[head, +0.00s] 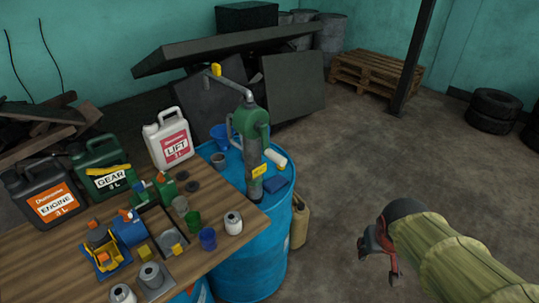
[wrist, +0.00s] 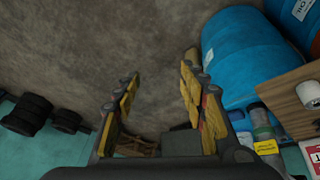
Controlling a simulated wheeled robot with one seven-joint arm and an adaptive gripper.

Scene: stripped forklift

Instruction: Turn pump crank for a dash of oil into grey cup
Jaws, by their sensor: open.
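The green pump (head: 250,128) stands upright on a blue drum (head: 262,262). Its crank (head: 232,82) reaches up and left from the pump top to a yellow grip (head: 216,70). A small grey cup (head: 180,205) stands on the wooden table, beside a green cup (head: 193,222) and a blue cup (head: 208,239). Another small grey vessel (head: 218,160) stands on the drum near the pump; I cannot tell which is the task's cup. My gripper (head: 378,240) is open and empty, well right of the drum. In the wrist view its fingers (wrist: 158,92) are spread above floor.
The wooden table (head: 50,240) holds an engine oil can (head: 45,195), a gear oil can (head: 105,168), a lift oil can (head: 168,140) and small parts. A tan jerrycan (head: 300,222) stands beside the drum. Dark panels (head: 295,85) lean behind. Floor between drum and gripper is clear.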

